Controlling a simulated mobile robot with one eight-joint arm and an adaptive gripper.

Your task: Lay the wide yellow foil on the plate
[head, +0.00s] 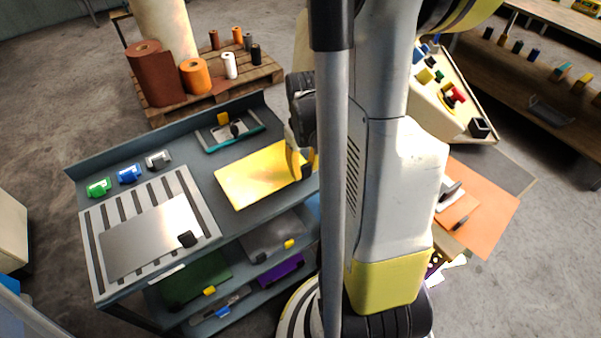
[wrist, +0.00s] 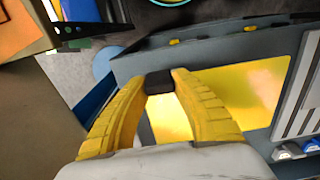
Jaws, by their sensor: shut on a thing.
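The wide yellow foil (head: 252,180) is a flat yellow sheet at the right part of the grey bench top. It also shows in the wrist view (wrist: 245,85), beyond and between my fingers. My gripper (head: 302,165) is at the foil's right end, its yellow fingers closed on a dark block (wrist: 159,81) at the foil's edge. I cannot tell whether the foil touches the bench. A pale slotted plate (head: 92,238) lies at the bench's left, with a silver sheet (head: 140,238) with a black block on it. My arm hides the bench's right end.
Green (head: 98,187), blue (head: 129,174) and grey (head: 158,160) clamps stand behind the plate. A framed tool (head: 230,131) lies behind the foil. A raised lip runs along the bench's back. Lower shelves hold green (head: 200,278) and purple (head: 281,271) sheets. Rolls stand on a pallet (head: 262,75) behind.

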